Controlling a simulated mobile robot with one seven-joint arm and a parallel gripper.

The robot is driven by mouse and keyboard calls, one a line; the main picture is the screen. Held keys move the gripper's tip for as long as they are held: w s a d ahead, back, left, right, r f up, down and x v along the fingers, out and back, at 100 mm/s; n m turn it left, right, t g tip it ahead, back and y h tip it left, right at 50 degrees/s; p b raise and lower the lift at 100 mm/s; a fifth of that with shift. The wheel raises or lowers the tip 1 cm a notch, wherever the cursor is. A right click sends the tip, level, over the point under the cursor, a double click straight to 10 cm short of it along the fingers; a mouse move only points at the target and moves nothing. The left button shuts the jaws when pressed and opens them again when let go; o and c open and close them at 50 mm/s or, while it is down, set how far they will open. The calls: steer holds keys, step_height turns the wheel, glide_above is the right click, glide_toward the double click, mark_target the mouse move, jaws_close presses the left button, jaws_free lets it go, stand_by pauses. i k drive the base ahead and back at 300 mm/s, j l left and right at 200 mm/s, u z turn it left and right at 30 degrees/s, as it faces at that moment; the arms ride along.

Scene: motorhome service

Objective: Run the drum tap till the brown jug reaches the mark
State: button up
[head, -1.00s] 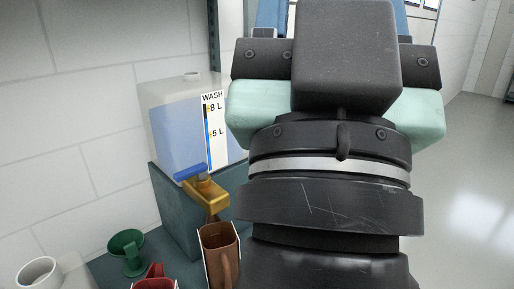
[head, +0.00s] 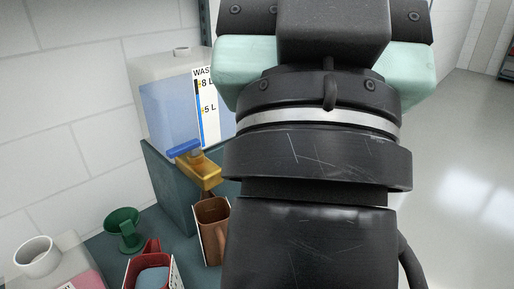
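The brown jug (head: 212,232) stands upright below the brass tap (head: 205,174) of the wash drum (head: 170,108). The tap has a blue lever (head: 183,148). Blue liquid shows in the drum, reaching near the 8 L label on its scale. I cannot make out a stream from the spout, nor the level or mark in the jug. My gripper's mint-coloured body (head: 408,75) is at the upper middle, right of the drum, in front of it from this view. Its fingers are cut off by the top edge.
The drum sits on a teal stand (head: 172,190) against a white block wall. Open floor (head: 460,180) lies to the right.

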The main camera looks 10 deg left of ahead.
mark_target(193, 146)
steer(key=i+j+u, duration=0.25)
steer(key=i, duration=0.15)
steer(key=i+j+u, duration=0.15)
steer(key=i+u, duration=0.15)
steer(key=i, duration=0.1)
